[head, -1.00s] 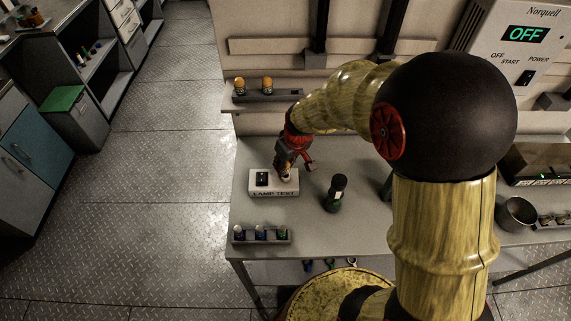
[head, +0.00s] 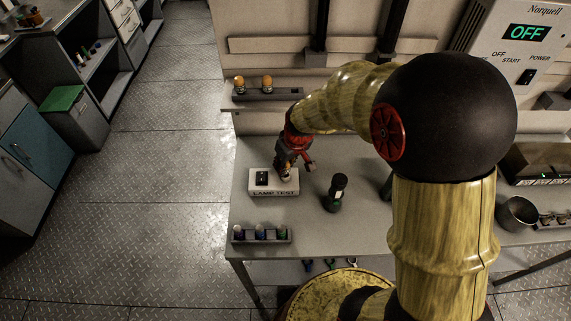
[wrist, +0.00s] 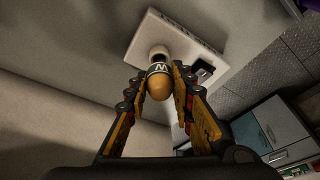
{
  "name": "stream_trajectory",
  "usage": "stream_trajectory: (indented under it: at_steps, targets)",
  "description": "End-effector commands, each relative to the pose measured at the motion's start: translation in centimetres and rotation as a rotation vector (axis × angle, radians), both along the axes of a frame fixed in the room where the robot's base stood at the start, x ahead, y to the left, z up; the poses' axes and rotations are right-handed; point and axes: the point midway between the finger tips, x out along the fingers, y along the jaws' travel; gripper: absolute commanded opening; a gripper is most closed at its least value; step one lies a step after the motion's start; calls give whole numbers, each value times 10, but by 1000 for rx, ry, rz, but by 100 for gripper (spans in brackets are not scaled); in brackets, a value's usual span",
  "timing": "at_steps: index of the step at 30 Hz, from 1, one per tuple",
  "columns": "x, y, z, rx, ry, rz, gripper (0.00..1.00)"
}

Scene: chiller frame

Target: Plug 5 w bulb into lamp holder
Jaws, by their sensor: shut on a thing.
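My gripper (wrist: 167,82) is shut on an amber bulb (wrist: 160,86) with a dark band marked with a W. In the wrist view the bulb's far end is at the round white lamp holder (wrist: 159,52) on the white lamp test box (wrist: 190,34). I cannot tell how deep the bulb sits in it. In the head view my gripper (head: 289,172) is right over the lamp test box (head: 274,189), at its right half, and hides most of the bulb. A black switch (head: 262,179) is on the box's left half.
A rack with two amber bulbs (head: 267,83) is on the back shelf. A rack of several small bulbs (head: 261,234) is at the table's front left. A dark green bottle-like object (head: 335,193) stands right of the box. The table between them is clear.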

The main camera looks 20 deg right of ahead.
Motion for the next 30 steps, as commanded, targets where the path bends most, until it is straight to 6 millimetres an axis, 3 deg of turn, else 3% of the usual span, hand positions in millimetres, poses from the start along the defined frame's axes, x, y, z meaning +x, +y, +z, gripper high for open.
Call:
stream_trajectory:
  at_steps: [29,30]
  targets:
    - [0,0,-23,0,0,0,4]
    - [0,0,-22,0,0,0,26]
